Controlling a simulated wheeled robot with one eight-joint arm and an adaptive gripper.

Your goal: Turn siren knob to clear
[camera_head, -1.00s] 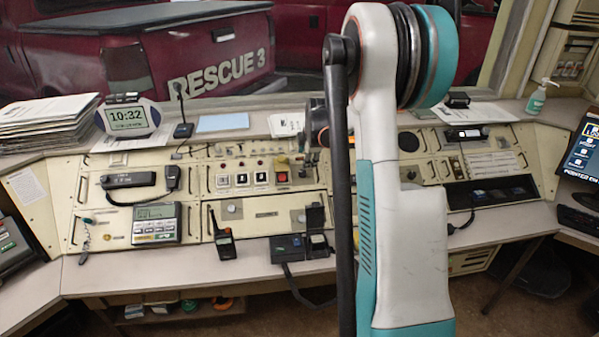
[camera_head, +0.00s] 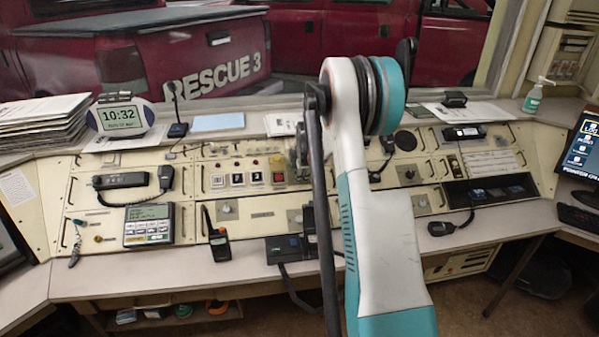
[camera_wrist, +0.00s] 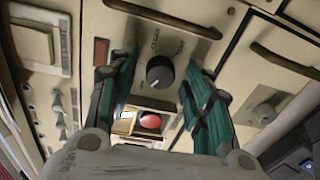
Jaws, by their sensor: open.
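The siren knob (camera_wrist: 160,72) is a round black dial with a white pointer mark on a cream panel plate. Small lettering by it is too blurred to read fully. In the wrist view my gripper (camera_wrist: 161,60) is open, with its teal fingers apart on either side of the knob. No contact with the knob is visible, and the gap in depth is hard to tell. In the head view my arm hides the knob and most of the gripper.
A red push button (camera_wrist: 150,121) sits close beside the knob in the wrist view. A grey knob (camera_wrist: 264,113) is at the right. Panel handles (camera_wrist: 165,18) stick out nearby. A radio handset (camera_head: 218,240) stands on the desk (camera_head: 180,275).

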